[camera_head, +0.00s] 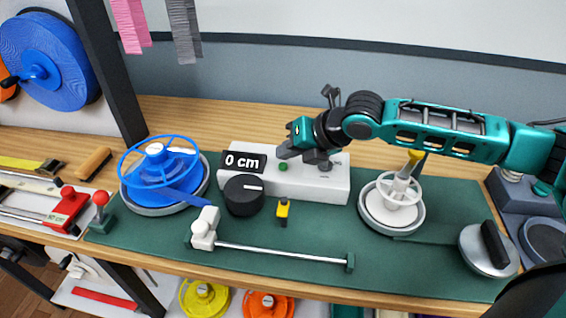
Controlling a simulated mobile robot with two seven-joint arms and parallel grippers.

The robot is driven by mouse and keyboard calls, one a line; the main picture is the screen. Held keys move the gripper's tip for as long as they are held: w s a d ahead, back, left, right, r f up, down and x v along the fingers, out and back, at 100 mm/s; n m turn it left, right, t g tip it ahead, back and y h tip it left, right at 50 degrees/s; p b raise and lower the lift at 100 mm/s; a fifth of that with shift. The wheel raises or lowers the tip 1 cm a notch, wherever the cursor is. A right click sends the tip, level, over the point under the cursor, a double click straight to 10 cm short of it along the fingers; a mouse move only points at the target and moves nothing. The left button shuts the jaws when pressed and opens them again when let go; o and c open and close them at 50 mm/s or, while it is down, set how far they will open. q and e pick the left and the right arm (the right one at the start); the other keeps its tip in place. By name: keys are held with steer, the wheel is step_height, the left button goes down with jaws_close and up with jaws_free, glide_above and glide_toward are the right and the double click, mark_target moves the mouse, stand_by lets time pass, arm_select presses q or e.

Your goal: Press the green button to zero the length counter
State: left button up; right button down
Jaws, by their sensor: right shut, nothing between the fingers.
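The white counter box (325,184) stands on the green mat behind the black knob. Its display (245,162) reads "0 cm". The small green button (283,167) sits on top of the box, right of the display. My right gripper (282,155) comes in from the right with its fingers shut and empty. Its fingertips are right by the green button, seemingly just above or behind it; I cannot tell whether they touch. A dark knob-like part (324,165) on the box is partly hidden by the gripper. My left gripper is not in view.
A blue strap reel (165,170) stands left of the box, a white reel (392,203) right. A black dial (244,195), a yellow-topped piece (283,210) and a metal rod (285,252) lie in front. A round silver lid-like part (487,252) sits at the right.

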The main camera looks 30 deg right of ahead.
mark_target(287, 169)
steer(key=shift+r+p, duration=1.25)
steer(key=shift+r, duration=1.3)
steer(key=shift+s+f, duration=0.1)
